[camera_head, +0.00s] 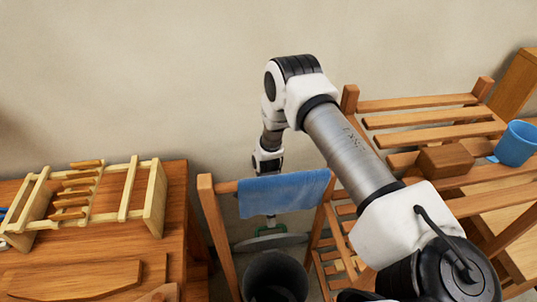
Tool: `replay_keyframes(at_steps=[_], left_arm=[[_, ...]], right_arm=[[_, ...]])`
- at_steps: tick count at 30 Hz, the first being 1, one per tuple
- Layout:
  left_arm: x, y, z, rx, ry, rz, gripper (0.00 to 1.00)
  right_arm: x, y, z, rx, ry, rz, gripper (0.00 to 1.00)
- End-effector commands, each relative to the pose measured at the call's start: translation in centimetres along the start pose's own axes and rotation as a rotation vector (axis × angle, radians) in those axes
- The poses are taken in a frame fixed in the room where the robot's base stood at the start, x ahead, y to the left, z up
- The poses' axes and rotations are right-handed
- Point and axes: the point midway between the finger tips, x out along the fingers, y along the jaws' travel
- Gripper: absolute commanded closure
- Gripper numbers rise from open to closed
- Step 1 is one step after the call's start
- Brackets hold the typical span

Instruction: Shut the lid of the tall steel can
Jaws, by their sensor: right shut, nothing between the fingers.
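The tall steel can (275,272) stands on the floor at the bottom centre, its dark mouth open. Its lid (262,243) is a grey disc with some green on it, just behind the can mouth and raised off it. My right arm reaches over from the lower right and down behind a blue cloth. My right gripper (271,221) is shut and empty, just above the lid. The cloth hides much of it, and I cannot tell whether it touches the lid. My left gripper is not in view.
The blue cloth (283,192) hangs on a wooden rail between the camera and my gripper. A wooden bench (105,258) with a rack (155,197) is at left. Slatted shelves (430,118) at right hold a wooden block (445,159) and a blue cup (516,144).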

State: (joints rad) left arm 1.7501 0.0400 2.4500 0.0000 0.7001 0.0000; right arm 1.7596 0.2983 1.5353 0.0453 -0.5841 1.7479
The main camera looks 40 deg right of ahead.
Motion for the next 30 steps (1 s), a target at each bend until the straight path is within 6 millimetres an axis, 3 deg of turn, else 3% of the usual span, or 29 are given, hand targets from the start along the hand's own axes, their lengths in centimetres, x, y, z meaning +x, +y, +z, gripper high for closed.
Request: replay_keyframes(at_steps=[1,3,14,17,27,30], left_arm=[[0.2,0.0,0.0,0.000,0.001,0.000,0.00],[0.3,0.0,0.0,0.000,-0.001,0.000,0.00],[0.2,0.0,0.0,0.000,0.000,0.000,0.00],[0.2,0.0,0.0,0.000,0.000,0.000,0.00],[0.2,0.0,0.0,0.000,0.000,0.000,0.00],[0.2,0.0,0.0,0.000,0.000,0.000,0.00]], right_arm=[[0.5,-0.1,-0.1,0.001,0.002,-0.001,0.84],[0.5,-0.2,-0.1,0.002,0.001,-0.002,0.61],[-0.2,-0.3,0.0,0.001,-0.001,-0.006,0.61],[-1.6,-0.4,0.0,0.002,-0.002,-0.006,0.61],[-9.8,-0.6,0.0,0.001,-0.002,-0.004,0.61],[-11.1,-0.5,-0.1,0.001,0.000,-0.002,0.61]])
